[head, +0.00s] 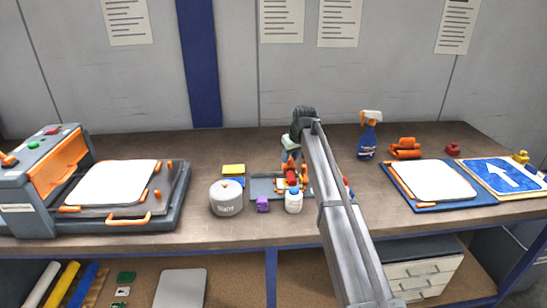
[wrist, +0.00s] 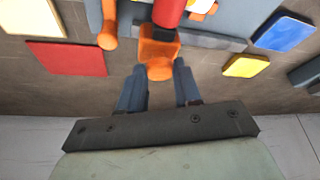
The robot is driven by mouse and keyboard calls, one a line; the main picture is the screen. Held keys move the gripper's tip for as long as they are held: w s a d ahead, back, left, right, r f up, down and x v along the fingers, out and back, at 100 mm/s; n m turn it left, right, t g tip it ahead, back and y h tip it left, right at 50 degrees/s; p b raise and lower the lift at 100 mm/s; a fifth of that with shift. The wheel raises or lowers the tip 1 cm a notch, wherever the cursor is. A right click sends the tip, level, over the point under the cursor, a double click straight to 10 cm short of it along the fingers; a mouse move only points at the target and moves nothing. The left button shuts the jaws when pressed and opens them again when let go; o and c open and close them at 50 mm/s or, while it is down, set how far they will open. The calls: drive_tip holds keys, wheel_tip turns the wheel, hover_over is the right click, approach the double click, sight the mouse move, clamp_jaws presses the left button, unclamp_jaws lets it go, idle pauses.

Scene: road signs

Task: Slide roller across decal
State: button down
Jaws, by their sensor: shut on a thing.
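My gripper (head: 289,162) is over the grey tray (head: 262,186) at the middle of the bench. In the wrist view its two fingers (wrist: 159,72) are closed on the orange handle of a tool with a red cylindrical part (wrist: 168,12), which looks like the roller. In the head view the red and orange tool (head: 291,176) is partly hidden among the tray's things. At the right, a blue sign panel with a white arrow (head: 505,176) lies flat, perhaps the decal. Left of it, a white sheet (head: 433,180) lies on a blue board. My gripper is well left of both.
A white pot (head: 226,198), a purple block (head: 262,204) and a white bottle (head: 294,201) stand at the front. A blue spray bottle (head: 368,138) and an orange holder (head: 405,148) are behind, right of my arm. A press machine (head: 98,185) fills the left.

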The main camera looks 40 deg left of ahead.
drive_tip(key=shift+w+d, duration=0.5)
drive_tip(key=shift+w, duration=0.05)
drive_tip(key=c, duration=0.8)
unclamp_jaws()
drive_tip(key=shift+s+r, duration=0.1)
drive_tip(key=v, duration=1.3)
drive_tip(key=shift+d+r, duration=0.15)
drive_tip(key=shift+r, duration=0.15)
